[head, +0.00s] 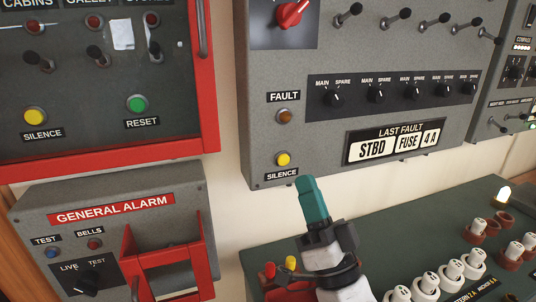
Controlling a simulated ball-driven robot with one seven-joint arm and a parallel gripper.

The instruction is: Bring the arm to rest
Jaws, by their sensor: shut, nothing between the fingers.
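My gripper (313,200) shows in the head view at the lower middle, with teal fingers pointing up. The fingers are shut together with nothing between them. The fingertips appear just below and to the right of the yellow silence button (283,159) on the grey fault panel (225,140). I cannot tell whether they touch the panel. My arm reaches in from the bottom edge, and its lower links are out of view.
A red-framed alarm panel (212,100) hangs at the upper left. The general alarm box (180,190) with a red guard (128,255) is below it. A green console (400,225) with several white-topped fuses and a lit lamp (502,194) lies at the lower right, close to my arm.

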